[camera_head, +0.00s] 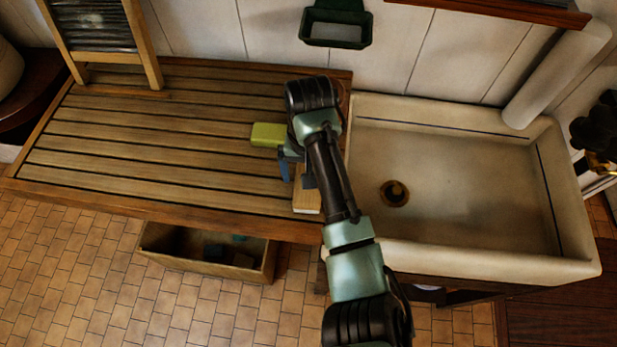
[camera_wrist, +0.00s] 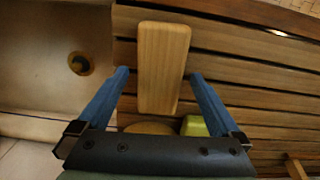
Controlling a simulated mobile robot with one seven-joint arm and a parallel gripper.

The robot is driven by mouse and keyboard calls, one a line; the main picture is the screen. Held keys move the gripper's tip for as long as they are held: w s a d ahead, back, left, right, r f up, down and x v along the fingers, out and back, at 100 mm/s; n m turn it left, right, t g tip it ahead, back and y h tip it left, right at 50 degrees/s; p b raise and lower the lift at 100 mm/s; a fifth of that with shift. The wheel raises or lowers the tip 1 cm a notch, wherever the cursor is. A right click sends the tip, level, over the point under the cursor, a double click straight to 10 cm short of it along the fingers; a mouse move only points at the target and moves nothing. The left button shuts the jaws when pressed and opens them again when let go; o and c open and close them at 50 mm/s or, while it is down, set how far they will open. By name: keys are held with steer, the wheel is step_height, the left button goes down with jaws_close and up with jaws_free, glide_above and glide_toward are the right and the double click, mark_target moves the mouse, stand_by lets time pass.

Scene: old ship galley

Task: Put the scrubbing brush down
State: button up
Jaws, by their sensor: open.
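The scrubbing brush, seen as a pale wooden block (camera_head: 307,197), is on the slatted wooden draining board (camera_head: 130,150), near its front edge and close to the sink. In the wrist view the block (camera_wrist: 163,65) shows its flat top. My gripper (camera_wrist: 158,76) is open, with one blue finger on each side of the block and a visible gap on both sides. In the head view my gripper (camera_head: 296,172) is over the board, and my arm hides part of the block. The bristles are not visible.
A yellow-green block (camera_head: 268,135) lies just left of my gripper. A white sink (camera_head: 450,248) with a drain is on the right. A washboard (camera_head: 100,40) stands at the back left. An open wooden drawer or box (camera_head: 205,252) is below the board. The board's left side is clear.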

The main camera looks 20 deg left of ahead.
step_height(320, 180, up, 11)
steer(key=p, duration=0.1)
steer(key=shift+s+a+r+p, duration=0.15)
steer(key=shift+a+r+p, duration=0.05)
steer(key=shift+a+p, duration=0.15)
stand_by(0.4)
